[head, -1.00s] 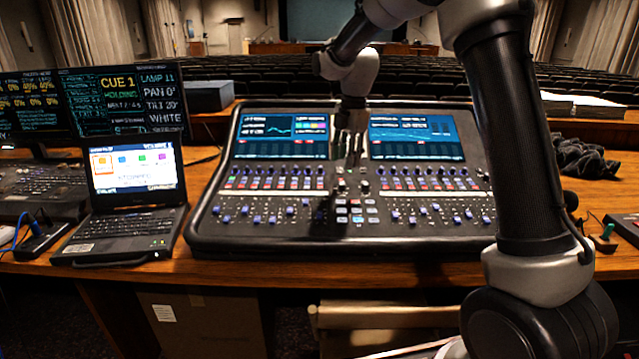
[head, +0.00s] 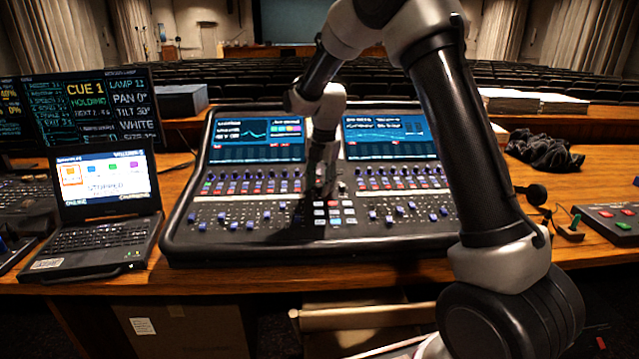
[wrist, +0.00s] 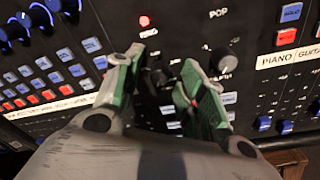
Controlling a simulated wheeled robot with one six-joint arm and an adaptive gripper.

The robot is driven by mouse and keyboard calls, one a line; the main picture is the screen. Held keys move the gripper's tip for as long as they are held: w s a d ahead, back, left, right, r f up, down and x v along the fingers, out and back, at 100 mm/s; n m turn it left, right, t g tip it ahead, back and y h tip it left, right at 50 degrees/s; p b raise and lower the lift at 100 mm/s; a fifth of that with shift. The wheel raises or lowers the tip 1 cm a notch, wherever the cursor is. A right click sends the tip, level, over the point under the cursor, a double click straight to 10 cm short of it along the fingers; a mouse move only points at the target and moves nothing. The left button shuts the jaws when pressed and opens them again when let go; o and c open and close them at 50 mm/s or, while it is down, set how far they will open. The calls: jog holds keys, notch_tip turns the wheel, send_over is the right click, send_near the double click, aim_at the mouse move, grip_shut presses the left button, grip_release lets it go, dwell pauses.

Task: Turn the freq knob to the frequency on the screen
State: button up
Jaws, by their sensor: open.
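The mixing desk (head: 185,225) stands on the wooden table, with a left screen (head: 255,138) and a right screen (head: 390,135). Both screens show small text and curves too small to read. My gripper (head: 318,188) is low over the desk's centre section. In the wrist view, my gripper (wrist: 155,72) has its green-edged fingers spread apart. A dark knob (wrist: 158,77) shows between the fingertips, partly hidden. A second, greyish knob (wrist: 224,60) is just right of the right finger. The knob labels are too blurred to tell which is the freq knob.
A red light (wrist: 144,21) is lit above the fingers. Blue knobs (wrist: 40,16) and rows of buttons lie to the left, faders (wrist: 264,123) to the right. A laptop (head: 105,190) stands left of the desk. Dark cloth (head: 545,150) lies on the right.

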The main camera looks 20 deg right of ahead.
grip_shut()
